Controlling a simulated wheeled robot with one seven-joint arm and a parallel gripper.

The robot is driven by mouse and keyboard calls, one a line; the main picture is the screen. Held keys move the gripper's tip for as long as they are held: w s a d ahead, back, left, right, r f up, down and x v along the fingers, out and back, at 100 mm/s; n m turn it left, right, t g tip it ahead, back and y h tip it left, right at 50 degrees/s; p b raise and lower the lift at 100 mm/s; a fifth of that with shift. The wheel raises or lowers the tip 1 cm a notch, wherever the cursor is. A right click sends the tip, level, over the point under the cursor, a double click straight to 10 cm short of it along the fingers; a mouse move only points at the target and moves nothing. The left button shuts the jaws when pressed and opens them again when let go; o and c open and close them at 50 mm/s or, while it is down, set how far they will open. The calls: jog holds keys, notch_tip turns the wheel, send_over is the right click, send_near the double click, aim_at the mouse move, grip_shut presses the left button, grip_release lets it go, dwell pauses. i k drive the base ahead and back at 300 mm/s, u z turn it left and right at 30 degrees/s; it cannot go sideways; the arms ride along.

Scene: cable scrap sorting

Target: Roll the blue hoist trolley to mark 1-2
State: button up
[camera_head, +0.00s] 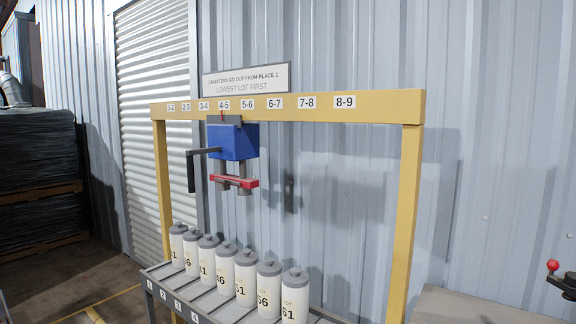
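The blue hoist trolley (235,142) hangs under the yellow beam (385,106), with a small pointer on top at label 4-5 (224,104). A dark grey L-shaped handle (191,172) sticks out on its left side. Below the blue body hangs a grey and red clamp (234,182), with nothing seen in it. The leftmost label (171,107), which looks like 1-2, is at the beam's left end, with labels 2-3 (186,106) and 3-4 (204,105) between it and the trolley. My gripper is not in view.
Several white canisters with grey lids (246,277) stand in a row on a grey numbered rack (160,271) below the trolley. A sign (246,80) tops the beam. Yellow posts (405,222) hold up the ends. A red-knobbed lever (553,266) is at lower right.

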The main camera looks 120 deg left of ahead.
aim_at(229, 139)
jog(key=u, duration=4.75)
jog(key=i, duration=0.85)
jog(key=u, duration=0.55)
jog(key=i, duration=1.6)
jog(key=z, duration=0.2)
